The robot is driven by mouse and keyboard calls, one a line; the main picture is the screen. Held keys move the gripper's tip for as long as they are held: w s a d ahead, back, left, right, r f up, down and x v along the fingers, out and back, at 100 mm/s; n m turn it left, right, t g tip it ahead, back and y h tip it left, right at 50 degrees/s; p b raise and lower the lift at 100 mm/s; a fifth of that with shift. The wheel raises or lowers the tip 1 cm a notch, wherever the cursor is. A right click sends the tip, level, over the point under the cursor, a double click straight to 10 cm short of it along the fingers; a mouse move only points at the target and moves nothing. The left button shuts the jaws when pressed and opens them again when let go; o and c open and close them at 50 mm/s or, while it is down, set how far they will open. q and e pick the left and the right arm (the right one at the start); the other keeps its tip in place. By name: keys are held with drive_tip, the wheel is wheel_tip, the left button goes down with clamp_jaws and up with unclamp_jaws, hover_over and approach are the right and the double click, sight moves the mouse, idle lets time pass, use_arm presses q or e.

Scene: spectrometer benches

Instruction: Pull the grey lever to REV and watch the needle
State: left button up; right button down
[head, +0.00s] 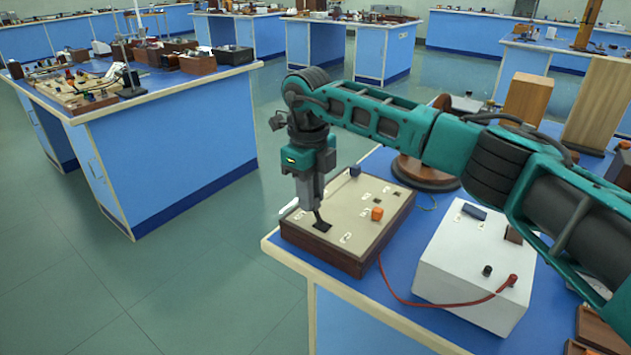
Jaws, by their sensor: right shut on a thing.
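A wooden box with a pale top (345,228) stands at the front left corner of the near blue bench. On its top are a small black plate (322,226), an orange knob (377,214) and a dark blue block (355,171). My right gripper (315,207) points down over the black plate and is shut on the lever (318,216). The fingers hide most of the lever, so its colour is hard to tell. I cannot make out the REV mark or a needle. My left gripper is not in view.
A white box (470,268) with a red lead (430,303) stands to the right, under my right arm. A round wooden base (425,172) and wooden blocks (527,98) stand behind. Another cluttered blue bench (160,150) is at the left, across open floor.

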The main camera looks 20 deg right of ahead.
drive_tip(key=shift+w+a+g+h+p, duration=0.2)
drive_tip(key=shift+g+h+p, duration=0.1)
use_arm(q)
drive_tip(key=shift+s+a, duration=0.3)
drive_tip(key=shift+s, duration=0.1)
use_arm(e)
drive_tip(key=shift+f, duration=0.1)
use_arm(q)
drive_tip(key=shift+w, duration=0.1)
use_arm(e)
drive_tip(key=c, duration=1)
unclamp_jaws()
drive_tip(key=shift+o, duration=0.2)
use_arm(q)
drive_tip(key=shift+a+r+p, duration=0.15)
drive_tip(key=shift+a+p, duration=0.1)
drive_tip(key=shift+p, duration=0.35)
use_arm(e)
wheel_tip(320, 180, up, 13)
drive_tip(key=w, duration=0.1)
drive_tip(key=shift+a, duration=0.45)
drive_tip(key=shift+w+f, duration=0.1)
drive_tip(key=shift+f, duration=0.05)
